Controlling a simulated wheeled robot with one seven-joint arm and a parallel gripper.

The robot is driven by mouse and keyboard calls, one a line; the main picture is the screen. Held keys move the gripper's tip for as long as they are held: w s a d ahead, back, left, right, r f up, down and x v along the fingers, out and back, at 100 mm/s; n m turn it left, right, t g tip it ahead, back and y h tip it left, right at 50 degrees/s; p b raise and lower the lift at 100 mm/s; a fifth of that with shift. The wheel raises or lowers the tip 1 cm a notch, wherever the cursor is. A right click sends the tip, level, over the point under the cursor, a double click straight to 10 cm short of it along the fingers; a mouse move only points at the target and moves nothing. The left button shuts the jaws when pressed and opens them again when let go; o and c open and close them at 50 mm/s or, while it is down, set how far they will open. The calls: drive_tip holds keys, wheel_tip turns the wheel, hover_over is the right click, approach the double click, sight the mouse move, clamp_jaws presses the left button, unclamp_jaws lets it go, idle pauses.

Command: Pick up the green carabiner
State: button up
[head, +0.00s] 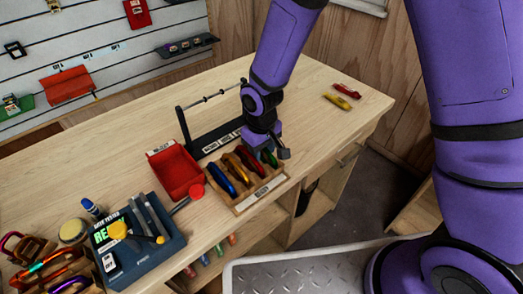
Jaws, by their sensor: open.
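The green carabiner (268,158) sits in the rightmost slot of a small wooden rack (258,196) near the front edge of the workbench. It is partly hidden by my gripper (276,151), which is low over the rack's right end. My gripper is open, and one grey finger shows just right of the green carabiner. I cannot tell whether the fingers touch it. A red carabiner (250,161), an orange one (236,168) and a blue one (222,181) fill the slots to the left.
A red bin (175,172) stands left of the rack, and a black stand (212,138) is behind it. A dark gear tester (137,245) is at front left. Red (347,90) and yellow (337,101) items lie at the right on otherwise clear bench.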

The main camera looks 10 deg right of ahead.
clamp_jaws()
drive_tip(key=shift+r, duration=0.1)
wheel_tip(320, 180, up, 10)
drive_tip(key=shift+f, duration=0.1)
idle(0.5)
drive_tip(key=c, duration=0.7)
unclamp_jaws()
drive_tip(key=shift+c, duration=0.2)
clamp_jaws()
